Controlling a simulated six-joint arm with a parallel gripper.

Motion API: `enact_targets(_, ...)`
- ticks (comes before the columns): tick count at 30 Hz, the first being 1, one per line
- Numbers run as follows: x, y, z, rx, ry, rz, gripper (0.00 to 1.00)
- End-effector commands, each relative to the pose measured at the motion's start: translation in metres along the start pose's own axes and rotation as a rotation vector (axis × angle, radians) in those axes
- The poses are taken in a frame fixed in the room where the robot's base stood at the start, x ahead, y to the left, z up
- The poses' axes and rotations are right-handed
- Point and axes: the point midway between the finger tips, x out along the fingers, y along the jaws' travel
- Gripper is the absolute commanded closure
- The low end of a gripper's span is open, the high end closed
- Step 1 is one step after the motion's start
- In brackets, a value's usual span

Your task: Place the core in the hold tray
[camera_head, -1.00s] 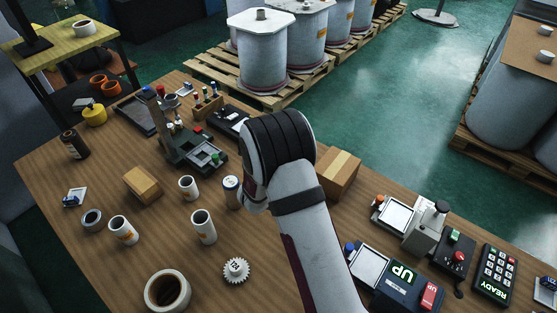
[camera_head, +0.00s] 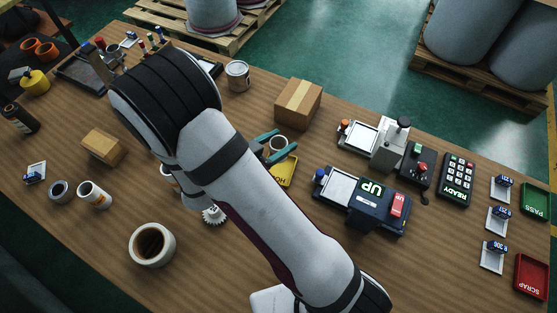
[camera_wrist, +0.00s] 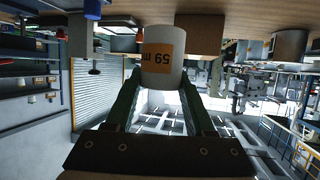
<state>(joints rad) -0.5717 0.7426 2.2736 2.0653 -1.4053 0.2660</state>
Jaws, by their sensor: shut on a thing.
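The core is a white cylinder with an orange label, seen in the wrist view (camera_wrist: 158,72) between the two fingers of my gripper (camera_wrist: 161,88). In the head view, my teal gripper (camera_head: 281,144) is shut on the core (camera_head: 278,142), whose round open top faces the camera. The yellow hold tray (camera_head: 287,174) lies on the table just below the core in the picture. My gripper and arm cover part of the tray. The core appears close over or beside the tray's far edge; I cannot tell its height above the table.
A cardboard box (camera_head: 298,102) stands behind the core. A dark device with a green UP display (camera_head: 371,189) is right of the tray. A cup of dark liquid (camera_head: 152,244) and another labelled core (camera_head: 95,194) stand left. My arm hides the middle of the table.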

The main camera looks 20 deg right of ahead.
Motion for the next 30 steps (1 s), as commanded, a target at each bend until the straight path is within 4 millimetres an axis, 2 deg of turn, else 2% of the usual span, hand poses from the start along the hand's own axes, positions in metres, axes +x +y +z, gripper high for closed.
enact_targets(1,0.004,0.002,0.011,-0.004,0.0,0.006,1.0)
enact_targets(6,0.018,0.002,0.044,-0.004,0.0,0.007,1.0)
enact_targets(9,0.024,0.002,0.059,-0.002,0.0,0.005,1.0)
enact_targets(20,0.027,0.001,0.065,0.001,-0.001,0.004,1.0)
enact_targets(21,0.027,0.001,0.065,0.001,-0.001,0.004,0.41)
enact_targets(25,0.026,0.001,0.065,0.002,-0.001,0.004,0.18)
enact_targets(30,0.026,0.001,0.065,0.001,-0.001,0.004,0.16)
